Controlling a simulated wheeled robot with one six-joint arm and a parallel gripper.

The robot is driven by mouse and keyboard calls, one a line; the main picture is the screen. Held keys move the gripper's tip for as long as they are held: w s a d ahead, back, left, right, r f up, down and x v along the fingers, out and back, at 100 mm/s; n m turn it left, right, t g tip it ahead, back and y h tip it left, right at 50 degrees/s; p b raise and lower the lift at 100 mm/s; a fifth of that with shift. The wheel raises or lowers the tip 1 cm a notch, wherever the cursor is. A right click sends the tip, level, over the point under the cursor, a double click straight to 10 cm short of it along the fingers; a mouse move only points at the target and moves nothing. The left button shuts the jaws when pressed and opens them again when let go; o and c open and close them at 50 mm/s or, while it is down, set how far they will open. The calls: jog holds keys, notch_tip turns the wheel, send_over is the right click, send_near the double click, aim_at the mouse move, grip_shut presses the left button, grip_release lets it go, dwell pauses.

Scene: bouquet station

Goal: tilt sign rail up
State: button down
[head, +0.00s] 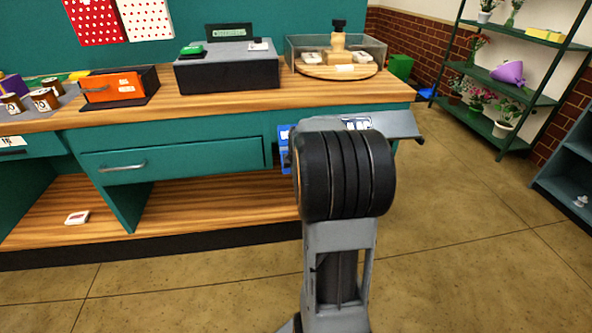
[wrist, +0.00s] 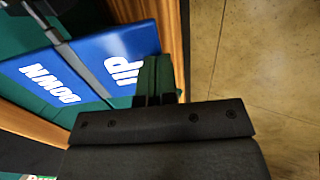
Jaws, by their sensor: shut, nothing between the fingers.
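A blue panel (wrist: 95,68) fills the upper left of the wrist view, with white lettering DOWN on its left part and UP on its right part. A grey bar (wrist: 78,62) runs slantwise between the two words; it may be the sign rail, but I cannot tell for sure. My gripper (wrist: 154,78) is shut and empty, close beside the word UP; I cannot tell whether it touches the panel. In the head view my arm hides the gripper and most of the panel; a blue edge (head: 284,148) shows at the counter front.
The wooden counter (head: 150,108) holds an orange box (head: 118,85), a dark grey box (head: 228,68) and a round wooden board (head: 335,72). A teal drawer (head: 175,158) is below. A plant shelf (head: 505,85) stands at right. The floor (head: 470,250) at right is clear.

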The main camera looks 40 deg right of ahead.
jog(key=shift+a+f, duration=0.1)
jog(key=shift+f, duration=0.1)
dwell(0.4)
jog(key=p+v, duration=0.3)
jog(key=v, duration=1.1)
jog(key=shift+s+a+p, duration=0.15)
jog(key=shift+s+p, duration=0.15)
jog(key=shift+s, duration=0.15)
jog(key=shift+f, duration=0.1)
